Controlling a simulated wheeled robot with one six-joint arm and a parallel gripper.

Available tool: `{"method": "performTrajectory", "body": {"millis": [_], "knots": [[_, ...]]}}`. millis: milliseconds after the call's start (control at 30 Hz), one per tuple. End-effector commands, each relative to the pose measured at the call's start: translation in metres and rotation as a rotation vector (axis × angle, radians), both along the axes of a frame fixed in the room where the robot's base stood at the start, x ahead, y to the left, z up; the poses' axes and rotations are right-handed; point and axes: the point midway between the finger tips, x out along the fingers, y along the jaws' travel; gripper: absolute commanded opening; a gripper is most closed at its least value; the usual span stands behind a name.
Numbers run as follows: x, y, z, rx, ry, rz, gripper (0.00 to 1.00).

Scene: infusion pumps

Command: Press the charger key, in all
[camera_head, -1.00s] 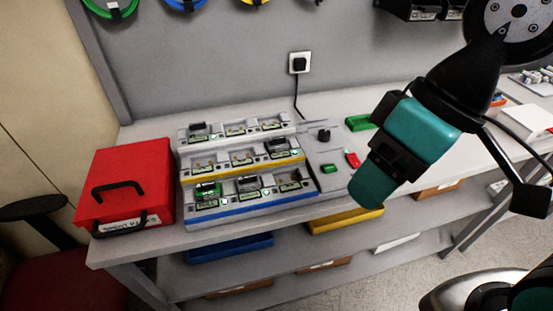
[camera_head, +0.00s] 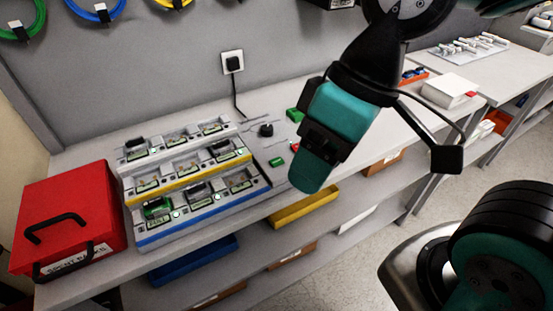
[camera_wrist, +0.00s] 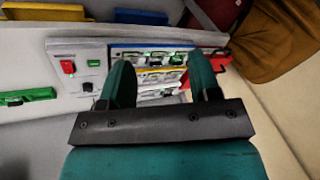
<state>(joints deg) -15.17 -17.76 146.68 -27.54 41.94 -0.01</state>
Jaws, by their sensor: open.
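The charger (camera_head: 190,222) stands on the bench in the head view, with grey, yellow and blue-edged tiers holding several small units. Its right-hand panel (camera_head: 262,146) carries a black knob (camera_head: 266,130), a green key (camera_head: 277,161) and a red key (camera_head: 295,147), partly behind my gripper. My gripper (camera_head: 308,180) is right of the panel in the picture, apparently above it. In the wrist view, my gripper (camera_wrist: 163,82) is open and empty, and its fingers hide part of the charger. The red key (camera_wrist: 68,67), green key (camera_wrist: 93,63) and knob (camera_wrist: 88,87) show left of the fingers.
A red box (camera_head: 70,220) with black handles stands left of the charger. A green object (camera_head: 295,115) lies behind the panel. A black plug sits in a wall socket (camera_head: 232,63). Yellow (camera_head: 305,208) and blue (camera_head: 195,258) bins are below.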

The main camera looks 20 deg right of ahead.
Motion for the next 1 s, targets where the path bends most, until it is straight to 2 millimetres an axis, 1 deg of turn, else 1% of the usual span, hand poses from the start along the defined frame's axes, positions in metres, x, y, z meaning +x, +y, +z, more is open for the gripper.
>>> {"method": "performTrajectory", "body": {"millis": [33,67,100,167,200,233,1000], "knots": [[0.0,0.0,0.0,0.0,0.0,0.0,0.45],[0.0,0.0,0.0,0.0,0.0,0.0,0.38],[0.0,0.0,0.0,0.0,0.0,0.0,0.29],[0.0,0.0,0.0,0.0,0.0,0.0,0.15],[0.0,0.0,0.0,0.0,0.0,0.0,0.06],[0.0,0.0,0.0,0.0,0.0,0.0,0.0],[0.0,0.0,0.0,0.0,0.0,0.0,0.0]]}}
